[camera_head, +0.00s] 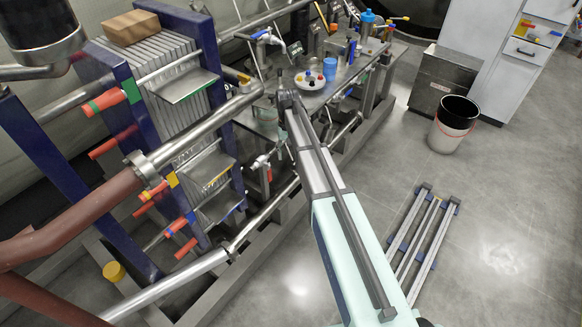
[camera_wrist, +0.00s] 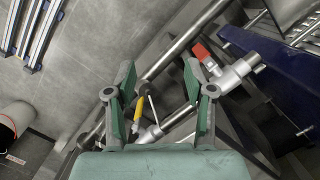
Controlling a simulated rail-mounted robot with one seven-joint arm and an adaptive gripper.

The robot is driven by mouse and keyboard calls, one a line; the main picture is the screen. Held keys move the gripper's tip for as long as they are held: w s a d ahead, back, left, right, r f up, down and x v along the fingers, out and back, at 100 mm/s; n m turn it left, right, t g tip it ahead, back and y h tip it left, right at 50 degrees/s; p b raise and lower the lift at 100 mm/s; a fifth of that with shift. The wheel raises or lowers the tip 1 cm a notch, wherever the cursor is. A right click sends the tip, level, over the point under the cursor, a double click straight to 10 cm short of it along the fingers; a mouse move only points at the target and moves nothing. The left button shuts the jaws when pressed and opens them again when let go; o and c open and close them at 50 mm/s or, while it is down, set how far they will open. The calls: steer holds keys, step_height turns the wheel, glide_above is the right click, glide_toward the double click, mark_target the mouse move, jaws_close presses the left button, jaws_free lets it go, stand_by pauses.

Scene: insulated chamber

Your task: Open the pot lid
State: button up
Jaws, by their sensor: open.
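I cannot make out a pot with a lid for certain in either view. My gripper (camera_wrist: 158,82) is open in the wrist view, with its two green-lined fingers apart and nothing held between them. Beyond and below the fingers are pipes and a yellow-handled part (camera_wrist: 139,107). In the head view my arm reaches from the bottom right up to the pipework beside the metal work table (camera_head: 312,98). The gripper itself is hard to tell apart there.
A plate heat exchanger (camera_head: 165,75) and thick pipes (camera_head: 205,128) crowd the left. The work table carries a white plate (camera_head: 309,81), a blue cup (camera_head: 330,69) and a blue-topped container (camera_head: 368,17). A bin (camera_head: 452,126) and rails (camera_head: 423,238) stand on open floor at right.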

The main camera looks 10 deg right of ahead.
steer(key=shift+s+d+f, duration=0.15)
steer(key=shift+s+f, duration=0.6)
steer(key=shift+f, duration=0.35)
steer(key=shift+s+d+f, duration=0.15)
steer(key=shift+s+f, duration=0.6)
steer(key=shift+f, duration=0.3)
